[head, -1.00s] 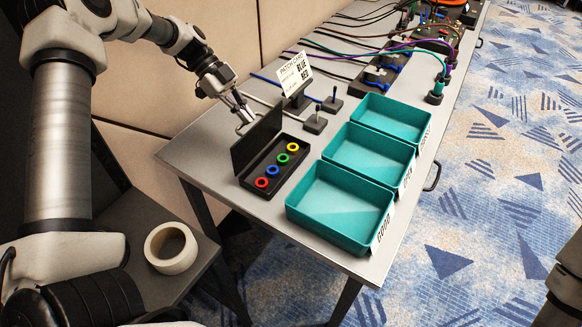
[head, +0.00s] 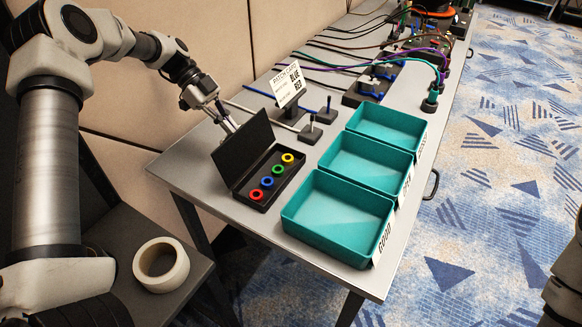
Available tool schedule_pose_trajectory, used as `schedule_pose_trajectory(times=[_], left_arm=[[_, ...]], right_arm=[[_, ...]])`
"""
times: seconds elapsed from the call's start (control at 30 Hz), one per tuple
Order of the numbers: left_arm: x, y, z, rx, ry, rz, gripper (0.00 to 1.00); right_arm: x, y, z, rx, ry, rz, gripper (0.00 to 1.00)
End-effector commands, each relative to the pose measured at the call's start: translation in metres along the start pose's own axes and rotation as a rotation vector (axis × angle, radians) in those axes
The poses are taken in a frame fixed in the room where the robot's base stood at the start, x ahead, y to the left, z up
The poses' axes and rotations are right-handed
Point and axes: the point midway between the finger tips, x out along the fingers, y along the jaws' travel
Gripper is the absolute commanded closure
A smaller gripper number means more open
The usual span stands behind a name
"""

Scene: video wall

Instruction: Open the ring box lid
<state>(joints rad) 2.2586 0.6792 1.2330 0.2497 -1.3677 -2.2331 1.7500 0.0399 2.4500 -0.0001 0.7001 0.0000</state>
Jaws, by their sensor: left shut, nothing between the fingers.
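The black ring box (head: 268,201) is on the grey table near its left end. Its lid (head: 243,151) stands up, tilted back along the far-left side. Inside lie a red ring (head: 257,195), a blue ring (head: 267,183), a green ring (head: 278,170) and a yellow ring (head: 288,158). My left gripper (head: 231,126) is shut and empty, just behind the lid's upper edge. The lid partly hides its fingertips, so I cannot tell whether they touch it. My right gripper is not in view; only part of my right arm shows at the right edge.
Three teal trays (head: 336,217) stand right of the box, the nearest labelled GOOD. A sign (head: 288,83) and small posts (head: 311,131) with cables stand behind the box. A tape roll (head: 161,265) lies on a lower shelf at left. A partition wall (head: 200,30) borders the table's back.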

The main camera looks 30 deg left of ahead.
Motion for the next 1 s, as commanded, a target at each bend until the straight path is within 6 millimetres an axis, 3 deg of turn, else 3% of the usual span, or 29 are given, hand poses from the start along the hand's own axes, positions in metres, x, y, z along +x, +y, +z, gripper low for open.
schedule_pose_trajectory(times=[0.23,0.6,1.0], left_arm=[[-0.009,-0.001,-0.009,0.002,0.0,-0.002,1.0],[-0.064,-0.001,-0.064,0.002,-0.001,-0.001,1.0],[-0.076,-0.001,-0.076,0.0,0.0,0.0,1.0]], right_arm=[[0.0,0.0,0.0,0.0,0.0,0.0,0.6],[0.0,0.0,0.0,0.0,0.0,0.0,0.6],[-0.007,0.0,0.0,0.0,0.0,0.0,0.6]])
